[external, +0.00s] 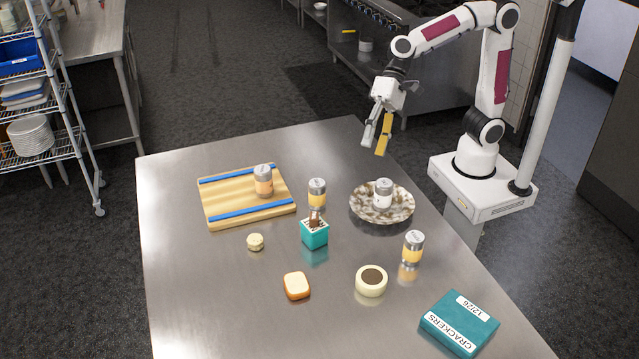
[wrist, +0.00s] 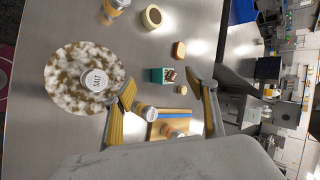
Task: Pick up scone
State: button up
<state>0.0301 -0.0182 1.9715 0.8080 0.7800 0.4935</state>
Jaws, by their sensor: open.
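A small round cream-coloured piece (external: 255,241), which looks like the scone, lies on the steel table in front of the striped board. It also shows in the wrist view (wrist: 181,90), close to the right finger in the picture. A rounded square piece with an orange-brown edge (external: 296,286) lies nearer the front; I cannot fully rule it out as the scone. My gripper (external: 374,148) is open and empty, high above the table's back right edge, well apart from both pieces. In the wrist view its fingers (wrist: 165,86) are spread wide.
A speckled plate (external: 361,210) holds a salt shaker (external: 383,194). A teal box (external: 315,236) and a shaker (external: 317,193) stand mid-table. A wooden board (external: 222,203) carries another shaker. A round brown-centred item (external: 371,281), a shaker (external: 413,246) and a crackers box (external: 459,323) are right.

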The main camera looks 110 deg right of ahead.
jog(key=w+a+f+m+t+y, duration=0.15)
jog(key=w+m, duration=0.25)
jog(key=w, duration=0.5)
jog(key=w+f+m+t+y, duration=0.15)
jog(key=w+m, duration=0.25)
jog(key=w, duration=0.4)
jog(key=m+t+h, duration=0.1)
jog(key=m+t, duration=0.1)
jog(key=m, duration=0.7)
send_over(257, 234)
jog(key=s+d, duration=0.2)
notch_tip(257, 234, down, 11)
jog(key=shift+s, duration=0.15)
jog(key=shift+f, duration=2.85)
jog(key=shift+f, duration=0.55)
jog(key=shift+x, duration=2.5)
